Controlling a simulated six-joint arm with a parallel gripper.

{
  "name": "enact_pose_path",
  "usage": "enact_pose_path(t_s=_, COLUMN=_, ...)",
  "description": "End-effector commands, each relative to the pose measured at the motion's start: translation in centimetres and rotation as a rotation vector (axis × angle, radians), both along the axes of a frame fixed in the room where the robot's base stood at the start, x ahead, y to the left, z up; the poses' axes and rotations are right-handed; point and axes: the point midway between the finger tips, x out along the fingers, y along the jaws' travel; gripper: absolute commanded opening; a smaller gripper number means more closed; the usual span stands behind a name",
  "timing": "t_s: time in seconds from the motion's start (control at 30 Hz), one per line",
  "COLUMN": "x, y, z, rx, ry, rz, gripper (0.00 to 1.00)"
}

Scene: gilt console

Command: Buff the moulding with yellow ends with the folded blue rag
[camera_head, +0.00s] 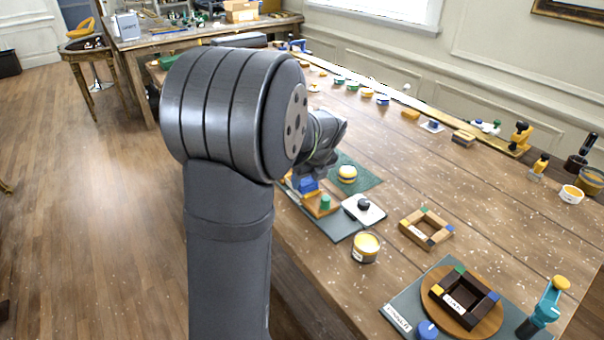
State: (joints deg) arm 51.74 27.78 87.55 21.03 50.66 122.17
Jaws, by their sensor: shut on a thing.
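My gripper (306,176) is low over the left edge of the long table and is mostly hidden behind my arm. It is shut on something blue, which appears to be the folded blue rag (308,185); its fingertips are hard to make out. A wooden piece (319,208) with a green block on it lies just below the blue thing, and I cannot tell whether they touch. A long pale gilt moulding (455,121) runs along the back of the table.
A green mat (366,180) bears a yellow-topped round tin (347,173). A white tile with a black knob (363,208), an open yellow pot (366,246) and a wooden frame (411,232) stand nearby. A dark frame (461,302) sits on a round board. Bare wood shows at mid-table.

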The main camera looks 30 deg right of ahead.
Motion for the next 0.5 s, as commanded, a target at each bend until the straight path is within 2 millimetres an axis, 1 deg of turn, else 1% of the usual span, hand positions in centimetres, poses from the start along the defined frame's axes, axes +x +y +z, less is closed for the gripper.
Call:
enact_pose_path(t_s=0.03, x=-0.6, y=0.0, z=-0.1, rx=0.001, ry=0.002, rz=-0.002, gripper=0.29)
enact_pose_path(t_s=0.27, x=-2.7, y=0.0, z=-0.1, rx=0.001, ry=0.002, rz=-0.002, gripper=0.29)
enact_pose_path(t_s=0.3, x=-2.6, y=0.0, z=-0.1, rx=0.0, ry=0.001, rz=-0.001, gripper=0.29)
enact_pose_path(t_s=0.5, x=-0.6, y=0.0, z=-0.1, rx=0.002, ry=0.002, rz=0.002, gripper=0.29)
